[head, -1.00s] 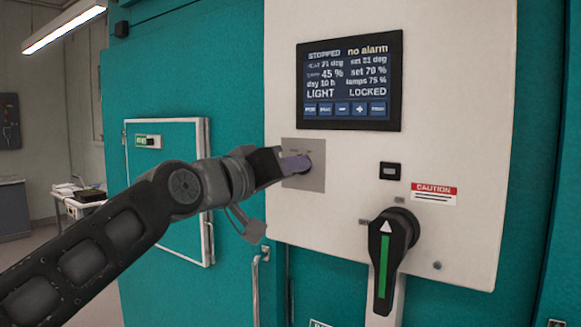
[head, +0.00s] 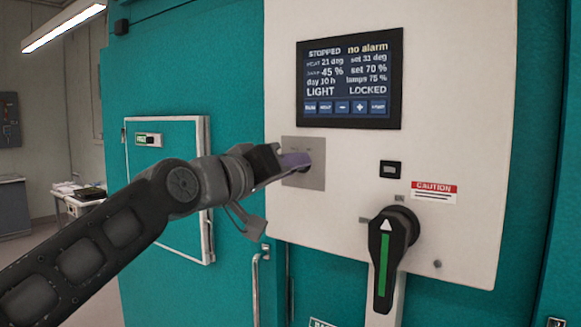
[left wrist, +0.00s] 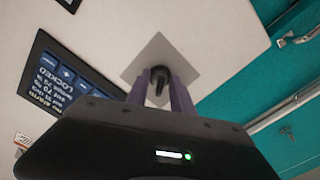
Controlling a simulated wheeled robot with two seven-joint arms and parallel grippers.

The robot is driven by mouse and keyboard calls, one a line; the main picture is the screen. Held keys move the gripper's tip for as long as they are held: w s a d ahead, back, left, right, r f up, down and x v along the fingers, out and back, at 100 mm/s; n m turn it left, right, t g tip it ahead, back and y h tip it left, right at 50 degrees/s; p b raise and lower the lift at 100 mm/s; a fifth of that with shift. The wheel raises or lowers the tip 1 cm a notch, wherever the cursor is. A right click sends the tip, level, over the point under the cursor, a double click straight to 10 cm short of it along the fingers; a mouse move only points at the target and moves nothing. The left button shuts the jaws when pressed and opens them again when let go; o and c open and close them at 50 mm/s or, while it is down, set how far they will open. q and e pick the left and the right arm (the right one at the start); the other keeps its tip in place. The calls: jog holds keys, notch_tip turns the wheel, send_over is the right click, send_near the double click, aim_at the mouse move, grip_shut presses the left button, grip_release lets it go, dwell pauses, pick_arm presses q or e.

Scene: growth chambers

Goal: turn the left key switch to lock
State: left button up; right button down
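The key switch is a dark round lock with a black key (left wrist: 159,80) on a square grey plate (head: 318,181), left of centre on the white control panel. The plate also shows in the left wrist view (left wrist: 133,74). My left gripper (head: 303,161) reaches the plate from the left. In the left wrist view its two purple fingers (left wrist: 162,88) stand apart, one on each side of the key, and look open around it. In the head view the fingers and hand hide most of the key. My right gripper is not in view.
A display (head: 349,80) above the plate reads STOPPED, no alarm and LOCKED. A large black handle with a green stripe (head: 388,256) sits lower right, below a caution label (head: 434,192). A white-framed teal door (head: 165,160) is behind my arm.

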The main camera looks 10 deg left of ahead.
pick_arm(q)
jog(key=b+v, duration=0.2)
jog(key=v, duration=0.5)
jog(key=shift+s+b, duration=0.3)
jog(key=shift+s, duration=0.05)
jog(key=shift+a, duration=0.1)
